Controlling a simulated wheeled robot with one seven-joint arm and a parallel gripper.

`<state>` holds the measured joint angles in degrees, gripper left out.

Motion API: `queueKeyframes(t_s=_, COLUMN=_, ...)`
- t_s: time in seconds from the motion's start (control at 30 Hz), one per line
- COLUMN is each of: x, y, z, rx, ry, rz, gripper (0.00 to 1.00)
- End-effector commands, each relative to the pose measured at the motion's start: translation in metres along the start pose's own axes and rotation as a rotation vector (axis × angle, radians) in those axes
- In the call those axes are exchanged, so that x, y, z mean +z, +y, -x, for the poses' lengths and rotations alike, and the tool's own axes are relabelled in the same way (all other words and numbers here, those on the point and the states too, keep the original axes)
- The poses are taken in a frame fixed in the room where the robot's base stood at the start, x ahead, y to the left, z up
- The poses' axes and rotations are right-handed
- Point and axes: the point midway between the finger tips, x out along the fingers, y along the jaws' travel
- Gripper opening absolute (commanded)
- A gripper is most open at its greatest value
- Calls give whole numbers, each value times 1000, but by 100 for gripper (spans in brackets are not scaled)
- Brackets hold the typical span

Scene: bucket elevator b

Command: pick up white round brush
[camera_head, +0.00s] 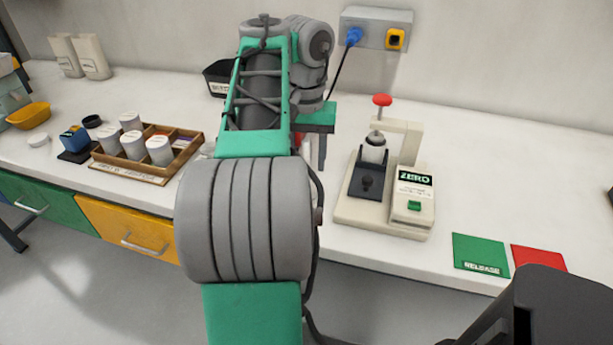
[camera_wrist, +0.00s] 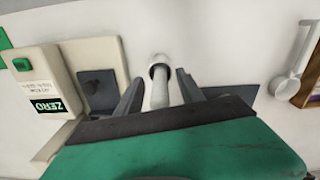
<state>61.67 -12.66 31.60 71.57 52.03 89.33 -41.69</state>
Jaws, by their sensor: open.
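In the wrist view, a pale upright cylinder with a grey rim and dark top (camera_wrist: 158,88) stands between the fingers of my gripper (camera_wrist: 159,76). It looks like the white round brush, but its lower part is hidden behind the gripper's edge. The fingers are open, one on each side of it, with a visible gap; I cannot tell how deep it sits between them. In the head view my arm hides this spot and the fingertips.
A white ZERO device (camera_head: 385,190) stands close to the right of my arm. A wooden rack (camera_head: 185,155) with white jars is at left. A white ladle-like item (camera_wrist: 287,88) lies beside the wood. Green (camera_head: 480,252) and red (camera_head: 538,258) pads lie at the front right.

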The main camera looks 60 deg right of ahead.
Motion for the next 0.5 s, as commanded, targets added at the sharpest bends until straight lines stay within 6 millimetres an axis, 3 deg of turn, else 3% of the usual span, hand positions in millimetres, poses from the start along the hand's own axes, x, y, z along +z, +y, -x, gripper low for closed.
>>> queueKeyframes(t_s=0.07, x=0, y=0, z=1, rx=0, ry=0, rz=0, gripper=44)
queueKeyframes(t_s=0.5, x=0, y=0, z=1, rx=0, ry=0, rz=0, gripper=8)
